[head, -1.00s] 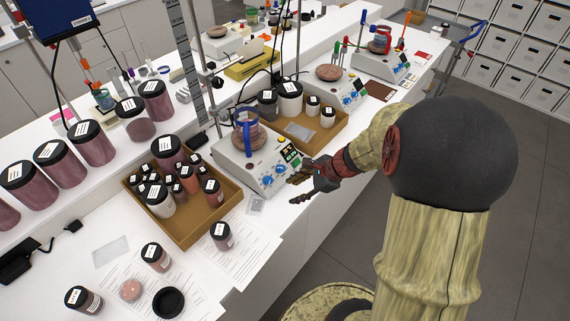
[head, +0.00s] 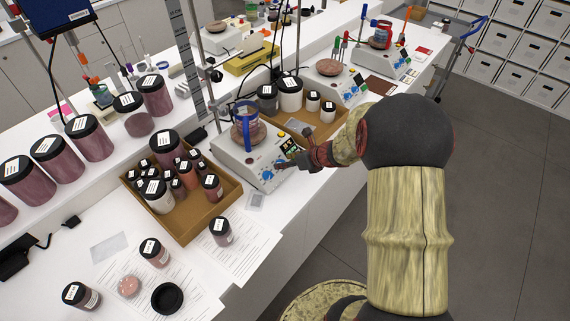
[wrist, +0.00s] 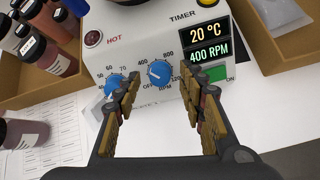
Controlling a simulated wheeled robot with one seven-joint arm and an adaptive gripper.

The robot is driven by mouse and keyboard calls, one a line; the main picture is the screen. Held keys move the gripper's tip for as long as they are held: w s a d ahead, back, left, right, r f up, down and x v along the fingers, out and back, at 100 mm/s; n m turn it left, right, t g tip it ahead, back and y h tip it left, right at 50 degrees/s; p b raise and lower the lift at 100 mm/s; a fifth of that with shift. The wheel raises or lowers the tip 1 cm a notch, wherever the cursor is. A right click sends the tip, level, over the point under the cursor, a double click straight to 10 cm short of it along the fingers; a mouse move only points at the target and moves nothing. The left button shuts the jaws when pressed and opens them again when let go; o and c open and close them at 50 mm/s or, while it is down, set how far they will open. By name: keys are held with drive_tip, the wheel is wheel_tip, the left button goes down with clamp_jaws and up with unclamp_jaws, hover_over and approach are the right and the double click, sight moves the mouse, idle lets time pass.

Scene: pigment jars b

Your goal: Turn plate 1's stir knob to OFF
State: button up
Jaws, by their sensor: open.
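The nearest hot plate (head: 232,160) is a grey-white box carrying a beaker with blue parts. I cannot read a plate number on it. In the wrist view its front panel (wrist: 125,42) has two blue knobs. The right knob (wrist: 160,73) is ringed by speed marks, with OFF at its lower left; its white pointer appears to face left, toward the upper left. The display (wrist: 205,42) reads 20 °C and 400 RPM. My gripper (wrist: 160,84) is open, its fingers either side of the right knob; contact is unclear. The left finger partly covers the left knob (wrist: 113,84).
A cardboard tray of jars (head: 187,225) stands left of the plate, and another tray (head: 325,131) stands to its right. A green switch (wrist: 213,74) sits right of the knob. A loose jar (head: 221,231) and papers lie in front of the left tray.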

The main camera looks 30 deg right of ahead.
drive_tip(key=shift+w+a+f, duration=0.15)
drive_tip(key=shift+w+f, duration=0.2)
clamp_jaws()
idle(0.4)
